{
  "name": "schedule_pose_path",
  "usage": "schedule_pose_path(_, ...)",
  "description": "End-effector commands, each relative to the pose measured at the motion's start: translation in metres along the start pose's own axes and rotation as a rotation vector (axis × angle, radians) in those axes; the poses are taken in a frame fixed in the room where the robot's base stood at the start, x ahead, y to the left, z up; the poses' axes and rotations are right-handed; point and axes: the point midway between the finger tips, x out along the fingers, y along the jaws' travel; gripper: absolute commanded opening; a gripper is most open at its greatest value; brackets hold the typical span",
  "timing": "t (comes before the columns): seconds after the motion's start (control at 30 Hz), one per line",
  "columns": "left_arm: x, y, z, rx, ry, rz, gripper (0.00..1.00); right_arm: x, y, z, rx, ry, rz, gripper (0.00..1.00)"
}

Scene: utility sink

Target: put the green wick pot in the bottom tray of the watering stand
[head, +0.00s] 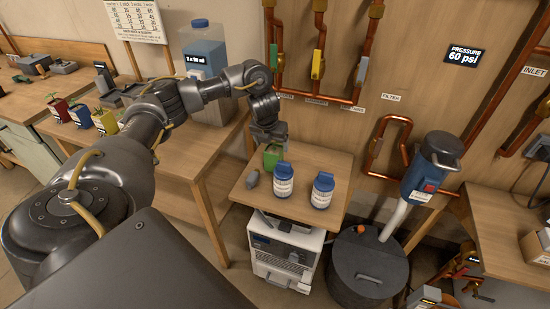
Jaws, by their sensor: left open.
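My left gripper (270,142) is open and points down over a green container (272,157) at the back of the small wooden table. The gripper partly covers its top, and I cannot tell whether they touch. My right gripper is not in view.
Two blue-capped bottles (283,182) (322,190) and a small grey object (252,179) stand on the small table (333,161). A white unit (285,250) is below it. A dark lidded tank (367,265) stands to the right. Copper pipes (318,60) line the wall behind.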

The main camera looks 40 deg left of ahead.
Motion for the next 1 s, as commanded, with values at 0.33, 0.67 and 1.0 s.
schedule_pose_path(0.33,0.033,-0.001,0.000,0.001,0.000,-0.001,0.80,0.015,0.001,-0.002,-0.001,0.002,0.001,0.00)
schedule_pose_path(0.67,0.066,-0.001,-0.005,0.000,0.005,0.001,0.80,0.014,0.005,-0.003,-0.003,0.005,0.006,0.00)
schedule_pose_path(1.0,0.085,-0.001,-0.004,0.002,0.001,-0.001,0.80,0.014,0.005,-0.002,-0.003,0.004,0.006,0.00)
